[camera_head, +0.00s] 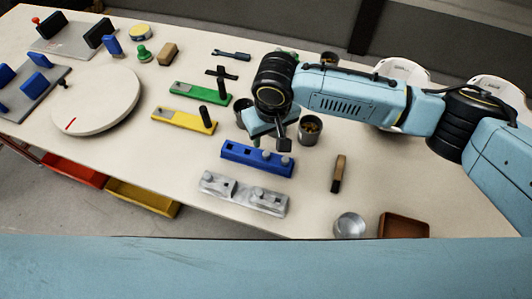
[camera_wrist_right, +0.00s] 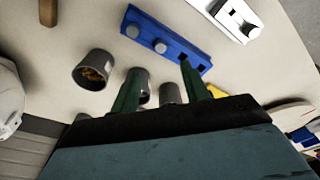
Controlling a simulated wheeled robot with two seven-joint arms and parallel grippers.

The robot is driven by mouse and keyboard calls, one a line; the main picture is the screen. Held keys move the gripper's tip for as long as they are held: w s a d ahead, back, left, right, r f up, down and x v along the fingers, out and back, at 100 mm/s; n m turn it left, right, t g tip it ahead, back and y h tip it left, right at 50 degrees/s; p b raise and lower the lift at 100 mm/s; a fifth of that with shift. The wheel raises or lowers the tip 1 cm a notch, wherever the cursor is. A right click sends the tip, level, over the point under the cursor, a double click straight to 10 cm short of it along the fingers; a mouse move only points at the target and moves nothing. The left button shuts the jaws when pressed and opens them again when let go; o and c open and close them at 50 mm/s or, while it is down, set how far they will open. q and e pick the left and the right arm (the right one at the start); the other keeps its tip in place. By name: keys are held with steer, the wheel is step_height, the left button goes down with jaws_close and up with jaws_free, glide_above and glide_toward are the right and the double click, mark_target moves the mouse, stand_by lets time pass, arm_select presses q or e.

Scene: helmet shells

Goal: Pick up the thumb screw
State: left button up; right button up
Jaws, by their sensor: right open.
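My right gripper (camera_head: 272,140) is open and hangs over the table near the far edge of a blue block. In the right wrist view its two green fingers (camera_wrist_right: 163,70) stand apart with nothing between them. The blue block (camera_head: 240,153) has two rounded grey knobs (camera_head: 285,161) and two square holes; it also shows in the right wrist view (camera_wrist_right: 180,40), just beyond the fingertips. A grey cup (camera_head: 310,130) with small brass-coloured pieces stands right of the gripper and shows in the wrist view (camera_wrist_right: 92,70). I cannot tell which piece is the thumb screw. My left gripper is out of view.
A grey-white block (camera_head: 243,195), a yellow block (camera_head: 180,119) and a green block (camera_head: 195,92) lie nearby. A wooden-handled piece (camera_head: 339,174), a metal dish (camera_head: 349,225) and a brown tray (camera_head: 403,225) are at the right. A round turntable (camera_head: 97,100) stands left.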

mark_target(266, 154)
steer(key=f, duration=0.6)
steer(key=f+b, duration=0.1)
steer(key=f, duration=0.2)
steer(key=shift+w+a+f, duration=0.1)
steer(key=shift+w+a, duration=0.2)
steer(key=shift+w, duration=0.05)
steer(key=shift+c, duration=0.4)
jaws_close()
